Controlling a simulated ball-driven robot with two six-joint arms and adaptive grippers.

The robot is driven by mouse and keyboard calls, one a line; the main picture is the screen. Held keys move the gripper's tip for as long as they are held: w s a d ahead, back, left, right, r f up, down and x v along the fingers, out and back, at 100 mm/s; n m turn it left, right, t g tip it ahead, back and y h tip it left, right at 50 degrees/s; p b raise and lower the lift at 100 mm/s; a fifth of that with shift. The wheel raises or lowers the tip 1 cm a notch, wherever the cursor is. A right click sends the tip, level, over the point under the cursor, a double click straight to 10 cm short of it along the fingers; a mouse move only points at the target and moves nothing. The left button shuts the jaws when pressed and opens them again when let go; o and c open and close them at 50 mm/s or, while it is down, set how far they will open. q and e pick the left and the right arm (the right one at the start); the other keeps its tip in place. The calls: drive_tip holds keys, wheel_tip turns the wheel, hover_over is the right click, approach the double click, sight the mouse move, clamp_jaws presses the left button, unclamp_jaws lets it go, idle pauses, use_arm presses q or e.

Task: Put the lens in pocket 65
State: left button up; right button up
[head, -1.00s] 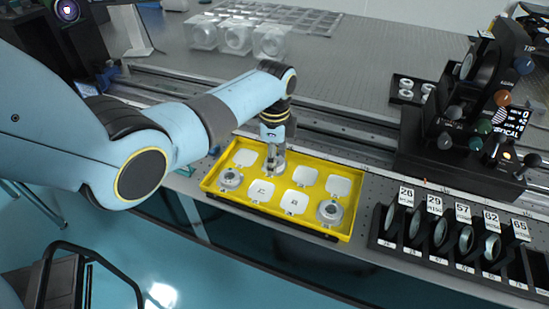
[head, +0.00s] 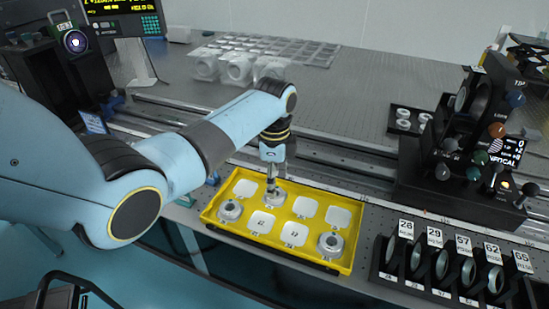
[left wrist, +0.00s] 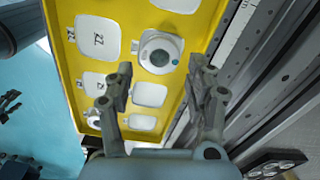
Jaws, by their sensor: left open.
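A round lens in a pale ring mount (head: 274,199) sits in the back row of the yellow tray (head: 287,262). It also shows in the left wrist view (left wrist: 160,50), ahead of the fingertips. My left gripper (head: 271,183) points down over this lens. Its two fingers (left wrist: 160,78) are spread apart with nothing between them. Two more mounted lenses sit in the tray, at the left end (head: 230,210) and the right front corner (head: 331,244). The black rack (head: 388,279) at the lower right has a slot labelled 65 (head: 522,261), partly cut off by the picture edge.
Several rack slots left of 65 hold lenses. White label pads fill other tray places. A black optical mount with coloured knobs (head: 478,150) stands behind the rack. A rail runs behind the tray. Clear boxes (head: 238,70) stand farther back.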

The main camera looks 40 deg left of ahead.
use_arm(q)
wheel_tip(320, 180, up, 8)
drive_tip(key=shift+r, duration=0.15)
idle(0.5)
